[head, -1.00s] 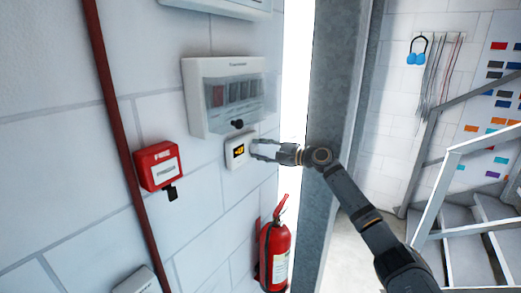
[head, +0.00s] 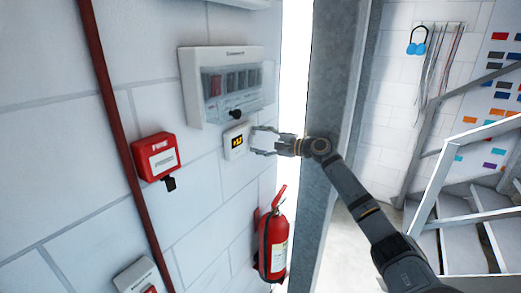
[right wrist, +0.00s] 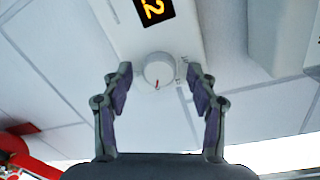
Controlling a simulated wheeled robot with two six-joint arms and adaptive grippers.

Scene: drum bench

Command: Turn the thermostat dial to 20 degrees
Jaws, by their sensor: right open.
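The thermostat (head: 229,146) is a small white box on the wall with a lit yellow display. Its round white dial (right wrist: 152,73) shows in the right wrist view, with a red mark pointing toward the bottom of the picture. The display (right wrist: 154,9) is cut off there; a "2" shows. My right gripper (head: 254,141) is open and empty at the right side of the thermostat. In the right wrist view its two fingers stand on either side of the dial, apart from it. My left gripper is not in view.
A panel with a clear cover (head: 190,85) hangs just above the thermostat, with a black knob (head: 236,114) near its bottom. A red fire box (head: 157,157) is to the left. A red extinguisher (head: 273,247) hangs below. A steel column (head: 335,70) stands to the right.

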